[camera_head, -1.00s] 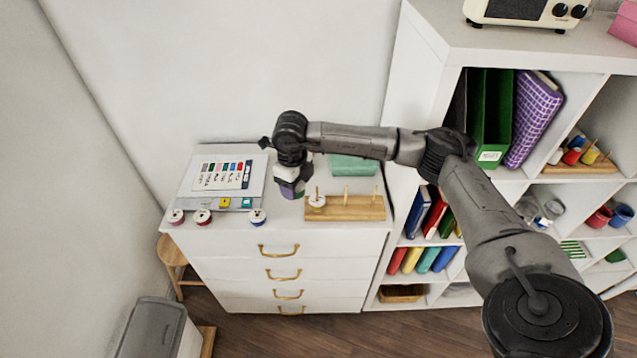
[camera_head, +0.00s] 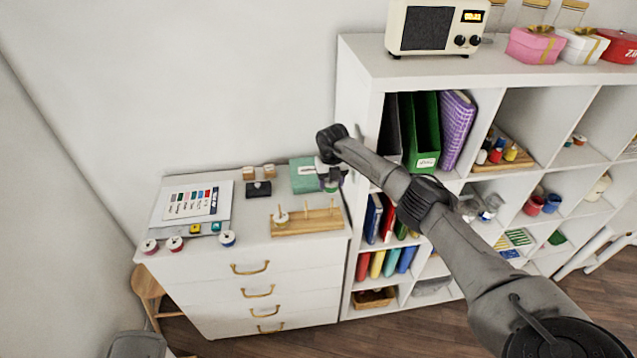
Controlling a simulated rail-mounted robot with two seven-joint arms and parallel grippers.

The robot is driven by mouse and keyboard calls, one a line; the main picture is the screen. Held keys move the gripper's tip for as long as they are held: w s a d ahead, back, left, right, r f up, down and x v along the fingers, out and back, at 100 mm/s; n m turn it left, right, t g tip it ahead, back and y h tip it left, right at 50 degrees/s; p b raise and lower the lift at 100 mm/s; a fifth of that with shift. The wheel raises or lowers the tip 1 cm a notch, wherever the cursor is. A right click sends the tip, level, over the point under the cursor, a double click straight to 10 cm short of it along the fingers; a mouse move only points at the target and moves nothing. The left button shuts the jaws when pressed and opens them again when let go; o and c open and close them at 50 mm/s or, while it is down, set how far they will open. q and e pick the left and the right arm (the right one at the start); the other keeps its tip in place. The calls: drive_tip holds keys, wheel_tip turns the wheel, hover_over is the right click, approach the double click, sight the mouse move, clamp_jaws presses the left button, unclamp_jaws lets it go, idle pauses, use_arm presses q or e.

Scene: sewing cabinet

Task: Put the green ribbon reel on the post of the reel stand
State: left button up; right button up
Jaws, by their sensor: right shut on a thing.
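The wooden reel stand (camera_head: 318,226) is on top of the white cabinet, near its right front. It has three upright posts; a white reel (camera_head: 281,218) sits at the left post, while the middle and right posts look bare. My right gripper (camera_head: 331,180) is shut on the green ribbon reel (camera_head: 331,187), above and behind the right end of the stand. The reel shows as a small green patch with a pale rim, partly hidden by the gripper. The reel appears clear of the posts. My left gripper is not in view.
A green box (camera_head: 303,176) is close to my right gripper, at the back. A dark small box (camera_head: 258,189) and a chart board (camera_head: 191,205) lie further left. Several reels line the left front edge, one red (camera_head: 175,243). A tall shelf (camera_head: 362,110) stands to the right.

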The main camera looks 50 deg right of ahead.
drive_tip(key=shift+s+d, duration=0.3)
drive_tip(key=shift+w+m, duration=0.1)
drive_tip(key=shift+m, duration=0.2)
drive_tip(key=shift+f+b, duration=0.45)
drive_tip(key=shift+f, duration=0.05)
drive_tip(key=shift+f+b, duration=0.5)
drive_tip(key=shift+f, duration=0.15)
drive_tip(key=shift+f+b, duration=1)
drive_tip(key=shift+f, duration=0.2)
drive_tip(key=shift+f+b, duration=0.7)
drive_tip(key=shift+f, duration=0.35)
drive_tip(key=shift+f+b, duration=0.4)
drive_tip(key=shift+f, duration=0.2)
